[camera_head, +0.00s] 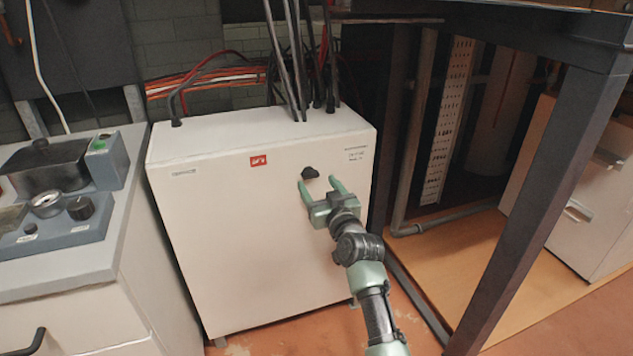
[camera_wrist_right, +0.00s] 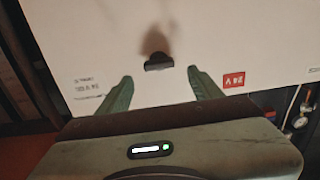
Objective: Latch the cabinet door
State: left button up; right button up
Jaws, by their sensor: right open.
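The white cabinet (camera_head: 250,230) stands in the middle of the head view, its front door looking closed; whether it is latched I cannot tell. A small black latch knob (camera_head: 310,173) sits on the upper right of the door. In the right wrist view the latch knob (camera_wrist_right: 159,63) lies ahead of and between my fingertips, with a shadow on the door. My right gripper (camera_head: 319,187) is open and empty, its two green fingers pointing at the door on either side of the knob. It also shows in the wrist view (camera_wrist_right: 161,82). My left gripper is not in view.
A dark metal frame post (camera_head: 545,200) rises at the right. Black cables (camera_head: 290,60) enter the cabinet top. Open floor lies in front.

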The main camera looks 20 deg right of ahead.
aim_at(312, 176)
jog(key=w+b, duration=0.1)
jog(key=w, duration=0.4)
jog(key=shift+f, duration=0.1)
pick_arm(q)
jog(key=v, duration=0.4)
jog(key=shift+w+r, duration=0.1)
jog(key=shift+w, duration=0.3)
pick_arm(e)
jog(key=c, duration=1.4)
